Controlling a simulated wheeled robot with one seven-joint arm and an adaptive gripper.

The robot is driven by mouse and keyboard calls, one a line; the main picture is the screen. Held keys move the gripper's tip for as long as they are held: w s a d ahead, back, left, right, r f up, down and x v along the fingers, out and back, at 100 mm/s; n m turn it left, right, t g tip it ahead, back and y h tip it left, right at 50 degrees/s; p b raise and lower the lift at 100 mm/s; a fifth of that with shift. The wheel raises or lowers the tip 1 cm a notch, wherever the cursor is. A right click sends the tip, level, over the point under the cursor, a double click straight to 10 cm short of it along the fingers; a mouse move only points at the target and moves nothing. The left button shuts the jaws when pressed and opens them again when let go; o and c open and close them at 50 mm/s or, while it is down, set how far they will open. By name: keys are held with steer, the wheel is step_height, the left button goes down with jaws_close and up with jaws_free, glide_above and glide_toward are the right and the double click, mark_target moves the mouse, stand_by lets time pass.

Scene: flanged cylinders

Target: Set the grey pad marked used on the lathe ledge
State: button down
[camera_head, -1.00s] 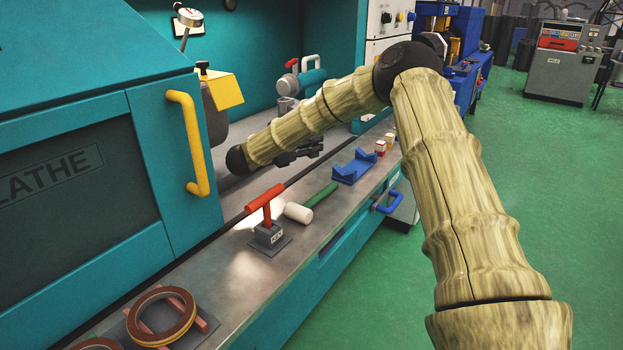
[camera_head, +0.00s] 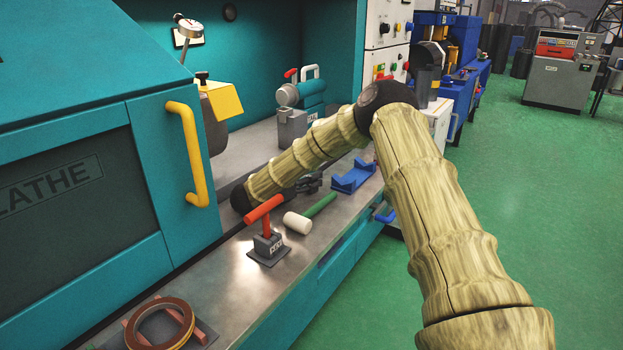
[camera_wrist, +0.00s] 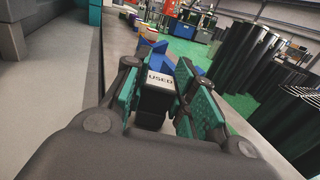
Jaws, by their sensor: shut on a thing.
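My gripper (camera_head: 309,183) is low over the lathe ledge (camera_head: 235,302), just behind the green mallet handle and left of the blue cradle. In the wrist view my gripper (camera_wrist: 163,90) has its teal-lined fingers shut on the grey pad (camera_wrist: 157,101). The pad has a white label reading USED that faces the wrist camera. In the head view the pad cannot be made out against the dark fingers. I cannot tell whether the pad touches the ledge.
On the ledge are a blue cradle (camera_head: 354,177), a white-headed mallet (camera_head: 297,222), a red-handled key in a grey block (camera_head: 268,246) and a brown ring (camera_head: 182,308). The lathe door with a yellow handle (camera_head: 187,150) stands at left. Bare ledge shows between key and ring.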

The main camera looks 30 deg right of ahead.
steer(key=shift+s+a+f+b, duration=0.1)
steer(key=shift+s+f+b, duration=0.05)
steer(key=shift+f+b, duration=0.65)
steer(key=c, duration=1.2)
jaws_free()
steer(key=shift+s+f, duration=0.1)
steer(key=shift+o, duration=0.2)
steer(key=shift+r+p, duration=0.5)
steer(key=shift+p, duration=0.2)
steer(key=shift+a+r, duration=0.1)
steer(key=shift+a, duration=0.1)
steer(key=a, duration=0.5)
steer(key=shift+w+a, duration=0.2)
steer(key=shift+a, duration=0.05)
steer(key=shift+a+r, duration=0.15)
steer(key=shift+a, duration=0.65)
steer(key=shift+r, duration=0.15)
